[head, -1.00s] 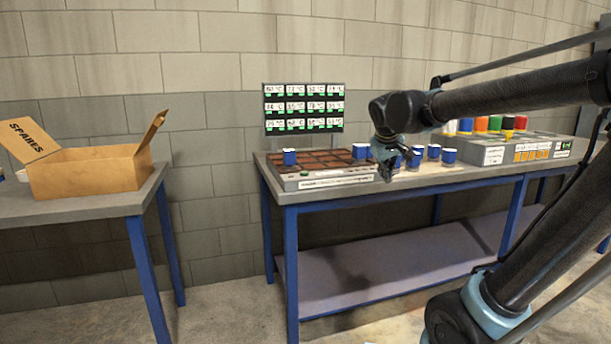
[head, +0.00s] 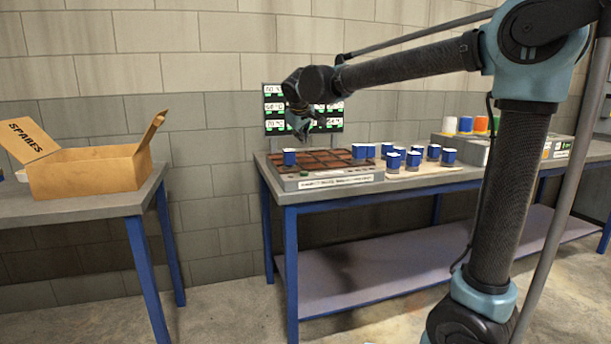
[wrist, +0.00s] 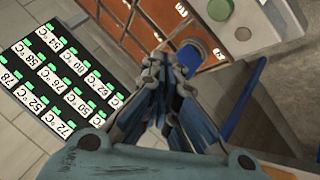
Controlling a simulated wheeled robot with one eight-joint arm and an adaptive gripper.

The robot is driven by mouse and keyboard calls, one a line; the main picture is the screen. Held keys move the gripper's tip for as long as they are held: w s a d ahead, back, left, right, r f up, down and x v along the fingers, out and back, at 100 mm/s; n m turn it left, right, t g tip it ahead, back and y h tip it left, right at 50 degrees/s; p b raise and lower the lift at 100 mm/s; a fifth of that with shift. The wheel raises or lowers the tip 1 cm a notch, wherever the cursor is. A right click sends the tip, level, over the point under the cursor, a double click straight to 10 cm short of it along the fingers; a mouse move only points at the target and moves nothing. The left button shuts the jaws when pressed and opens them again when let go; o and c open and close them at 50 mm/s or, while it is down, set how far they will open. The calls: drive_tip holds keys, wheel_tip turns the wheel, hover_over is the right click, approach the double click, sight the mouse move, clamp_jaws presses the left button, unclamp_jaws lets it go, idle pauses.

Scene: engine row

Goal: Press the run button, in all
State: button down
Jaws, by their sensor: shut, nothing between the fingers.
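The unit with a grid of brown cells (head: 330,160) sits at the left end of the blue-legged bench. A small green button (head: 303,173) shows on its pale front panel. In the wrist view the panel carries a green round button (wrist: 220,9) and a smaller dark round spot (wrist: 243,34); I cannot read which is labelled run. My gripper (head: 303,138) is shut and empty, above the unit's left part and apart from it. In the wrist view my gripper (wrist: 165,65) points near a blue cup (wrist: 194,46) in a cell, short of the panel.
Several blue cups (head: 413,160) stand on the unit's right and beside it. A display of temperatures (head: 273,107) stands behind, partly hidden by my arm. A machine with coloured cylinders (head: 480,125) is at right. An open spares box (head: 90,172) is on the left table.

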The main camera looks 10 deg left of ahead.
sight(302, 172)
drive_tip(key=shift+f, duration=4.4)
drive_tip(key=shift+f, duration=0.1)
drive_tip(key=shift+s+f, duration=0.1)
drive_tip(key=shift+f, duration=0.15)
drive_tip(key=shift+f, duration=0.5)
drive_tip(key=shift+r, duration=0.9)
